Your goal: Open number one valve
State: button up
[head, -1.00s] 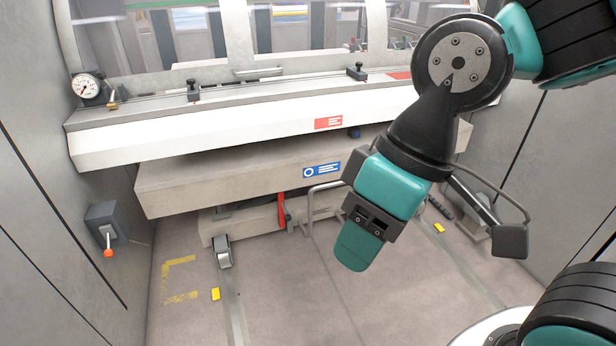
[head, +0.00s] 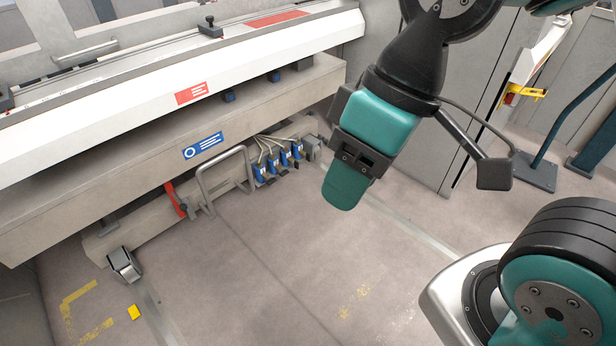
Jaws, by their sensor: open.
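A row of several small blue valves (head: 279,164) with pale hoses sits low on the right end of the machine's base, near the floor. I cannot read any numbers on them, so I cannot tell which is number one. My gripper (head: 345,190) hangs pointing down, to the right of the valves in the picture and apart from them. Its jaws are seen edge-on and nothing shows between them.
The panel bender's white beam (head: 150,115) and lower beam (head: 170,160) overhang the valves. A metal hoop handle (head: 225,180) and a red lever (head: 176,200) stand left of the valves. The floor (head: 280,260) in front is clear. A yellow-handled item (head: 525,93) is at right.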

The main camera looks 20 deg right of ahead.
aim_at(271, 181)
jog(key=z, duration=0.1)
jog(key=i, duration=0.9)
jog(key=z, duration=0.5)
jog(key=i, duration=1)
jog(key=z, duration=0.3)
